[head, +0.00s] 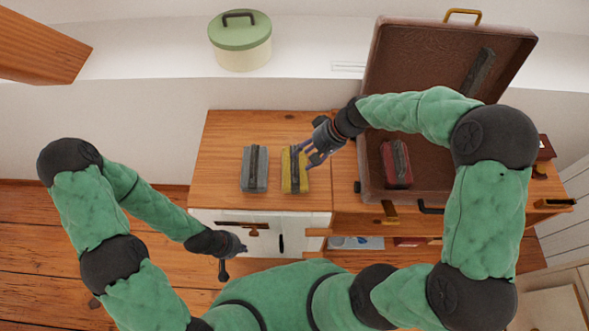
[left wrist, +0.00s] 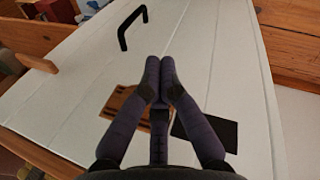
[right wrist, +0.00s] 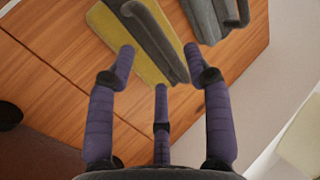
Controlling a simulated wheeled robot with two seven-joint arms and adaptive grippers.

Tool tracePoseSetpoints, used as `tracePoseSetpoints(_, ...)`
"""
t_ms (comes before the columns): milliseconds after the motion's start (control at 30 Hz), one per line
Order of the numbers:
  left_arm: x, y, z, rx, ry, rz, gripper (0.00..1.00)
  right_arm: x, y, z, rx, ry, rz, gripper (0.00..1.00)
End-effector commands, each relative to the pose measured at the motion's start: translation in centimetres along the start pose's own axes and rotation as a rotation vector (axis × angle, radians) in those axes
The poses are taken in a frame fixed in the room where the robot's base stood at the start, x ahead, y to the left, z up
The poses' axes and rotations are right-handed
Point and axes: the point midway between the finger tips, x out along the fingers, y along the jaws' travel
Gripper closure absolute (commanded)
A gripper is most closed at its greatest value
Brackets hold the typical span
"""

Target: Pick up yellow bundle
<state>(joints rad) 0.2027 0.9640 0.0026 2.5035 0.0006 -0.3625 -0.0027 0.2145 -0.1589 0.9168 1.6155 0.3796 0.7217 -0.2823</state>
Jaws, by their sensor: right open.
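The yellow bundle (head: 288,172), with a dark grey strip along its top, lies on the wooden cabinet top, just right of a grey bundle (head: 248,170). My right gripper (head: 309,158) is open at the yellow bundle's right side in the head view. In the right wrist view the yellow bundle (right wrist: 122,48) lies beyond and partly between the spread fingers; I cannot tell whether they touch it. My left gripper (head: 226,262) hangs in front of the white cabinet front, away from the bundles. Its fingertips are together and empty in the left wrist view (left wrist: 160,72).
An open brown suitcase (head: 440,62) holding a red bundle (head: 390,172) stands to the right. A green-lidded tin (head: 240,50) is on the ledge behind. The cabinet top (head: 220,130) is bare left of and behind the bundles. A black handle (left wrist: 124,28) sticks out near my left gripper.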

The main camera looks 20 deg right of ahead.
Motion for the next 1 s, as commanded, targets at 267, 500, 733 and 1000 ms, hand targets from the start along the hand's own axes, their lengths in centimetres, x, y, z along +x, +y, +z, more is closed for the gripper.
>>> tracePoseSetpoints(267, 1.5, -0.5, -0.1, 0.000, 0.001, 0.000, 1.00, 3.2, -0.2, -0.3, -0.002, -0.002, -0.001, 0.49)
tracePoseSetpoints(500, 2.0, -0.7, -0.1, 0.000, 0.001, 0.000, 1.00, 5.1, -0.3, -0.3, 0.000, 0.000, 0.000, 0.49)
tracePoseSetpoints(733, 1.9, -0.7, -0.1, 0.000, 0.001, 0.000, 1.00, 5.0, -0.3, -0.3, 0.000, 0.000, 0.000, 0.69)
tracePoseSetpoints(1000, 1.9, -0.7, -0.1, 0.000, 0.001, 0.000, 1.00, 5.0, -0.3, -0.4, 0.000, 0.001, 0.000, 1.00)
